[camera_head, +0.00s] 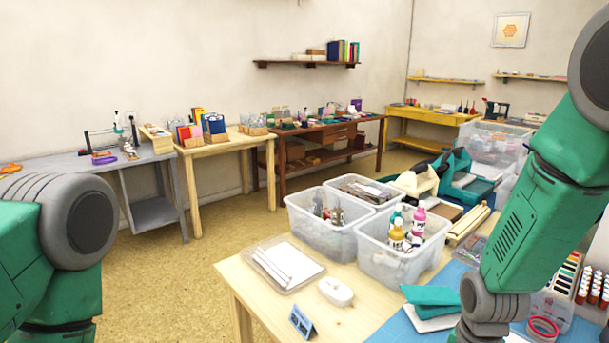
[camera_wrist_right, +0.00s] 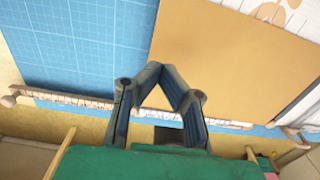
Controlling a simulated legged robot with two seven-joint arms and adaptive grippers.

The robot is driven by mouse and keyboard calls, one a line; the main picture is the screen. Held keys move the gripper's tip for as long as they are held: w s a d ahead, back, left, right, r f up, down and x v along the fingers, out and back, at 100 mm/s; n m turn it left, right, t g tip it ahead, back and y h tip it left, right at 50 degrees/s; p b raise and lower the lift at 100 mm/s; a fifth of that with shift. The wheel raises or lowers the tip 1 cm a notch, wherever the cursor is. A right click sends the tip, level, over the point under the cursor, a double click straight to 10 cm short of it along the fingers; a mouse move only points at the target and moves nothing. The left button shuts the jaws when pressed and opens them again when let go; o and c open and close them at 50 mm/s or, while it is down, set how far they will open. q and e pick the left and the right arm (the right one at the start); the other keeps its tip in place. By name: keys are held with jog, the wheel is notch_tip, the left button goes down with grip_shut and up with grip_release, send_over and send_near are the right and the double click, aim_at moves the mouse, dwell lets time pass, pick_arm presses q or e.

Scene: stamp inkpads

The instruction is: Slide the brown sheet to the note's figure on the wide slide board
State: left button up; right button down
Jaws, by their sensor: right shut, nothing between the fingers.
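In the right wrist view, a flat brown sheet (camera_wrist_right: 235,45) lies on a blue gridded board (camera_wrist_right: 75,40). A pale strip with scale marks (camera_wrist_right: 75,102) runs along the board's near edge, partly hidden by my fingers. My right gripper (camera_wrist_right: 167,70) is shut and empty, with its fingertips over the sheet's near left corner area. I cannot tell whether they touch the sheet. In the head view, a small dark blue standing card (camera_head: 302,322) may be the note; its figure is too small to read. My left gripper is out of view.
On the wooden table (camera_head: 255,290) stand clear bins (camera_head: 325,238) of bottles and tools, a tray of white strips (camera_head: 283,265) and a white mouse-like object (camera_head: 336,291). A teal pad (camera_head: 430,296) lies near my right arm. White sheets (camera_wrist_right: 302,115) lie right of the brown sheet.

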jog(key=shift+d+f, duration=0.4)
jog(key=shift+d, duration=0.05)
jog(key=shift+a+f+b, duration=0.25)
jog(key=shift+a+b, duration=0.05)
jog(key=shift+a, duration=0.3)
jog(key=shift+d+f, duration=0.5)
jog(key=shift+f, duration=0.05)
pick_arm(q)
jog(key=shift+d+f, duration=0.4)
pick_arm(e)
jog(key=shift+a+f, duration=0.15)
jog(key=shift+a+f+b, duration=0.1)
jog(key=shift+a+b, duration=0.1)
jog(key=shift+b, duration=0.15)
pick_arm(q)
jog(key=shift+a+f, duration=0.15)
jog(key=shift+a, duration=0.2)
pick_arm(e)
jog(key=shift+a, duration=0.1)
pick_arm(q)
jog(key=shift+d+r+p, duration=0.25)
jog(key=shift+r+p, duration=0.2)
pick_arm(e)
jog(key=shift+s, duration=0.25)
